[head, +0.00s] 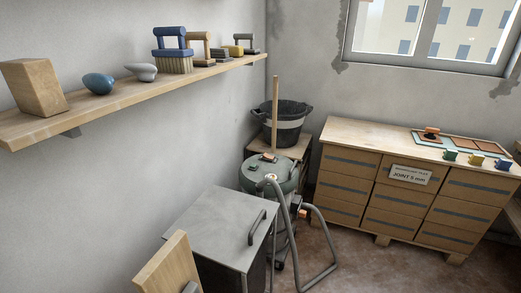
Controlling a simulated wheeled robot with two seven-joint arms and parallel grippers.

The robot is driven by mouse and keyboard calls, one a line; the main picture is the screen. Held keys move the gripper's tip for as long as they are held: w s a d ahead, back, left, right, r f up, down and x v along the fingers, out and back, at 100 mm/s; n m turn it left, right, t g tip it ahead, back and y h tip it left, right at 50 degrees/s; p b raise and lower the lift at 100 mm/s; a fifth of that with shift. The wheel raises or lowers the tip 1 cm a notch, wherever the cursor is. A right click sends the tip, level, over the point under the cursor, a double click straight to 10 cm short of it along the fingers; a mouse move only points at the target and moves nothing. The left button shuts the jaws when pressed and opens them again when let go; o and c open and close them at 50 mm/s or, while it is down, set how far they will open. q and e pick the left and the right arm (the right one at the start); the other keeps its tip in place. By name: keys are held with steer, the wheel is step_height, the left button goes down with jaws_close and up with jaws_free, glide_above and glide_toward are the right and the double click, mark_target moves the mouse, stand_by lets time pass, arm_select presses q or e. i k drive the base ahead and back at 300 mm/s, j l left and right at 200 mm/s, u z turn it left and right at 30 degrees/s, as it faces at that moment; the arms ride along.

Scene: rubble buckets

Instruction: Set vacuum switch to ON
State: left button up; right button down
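A grey-green canister vacuum (270,174) stands on the floor in the middle of the head view, beyond a grey-topped cabinet. Its lid carries a small orange-and-dark part (269,157), which may be the switch; its position is too small to read. A grey hose (318,240) loops from the vacuum down to the floor on its right. Another small orange part (303,211) shows beside the hose. Neither of my grippers is in view.
The grey cabinet (215,225) with a handle stands in front of the vacuum. A black bucket (287,128) stands behind it. A shelf (150,90) with brushes and blocks runs along the left wall. A drawer-fronted bench (345,135) stands at right. Brown floor (365,268) is open at lower right.

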mark_target(266, 155)
steer(key=i+l+u, duration=0.45)
steer(key=l, duration=0.35)
steer(key=i+l+u, duration=0.2)
steer(key=l, duration=0.2)
steer(key=i+l+u, duration=0.2)
steer(key=l, duration=0.25)
steer(key=l+u, duration=0.2)
steer(key=l, duration=0.25)
steer(key=l+u, duration=0.25)
steer(key=l, duration=0.25)
steer(key=i, duration=0.05)
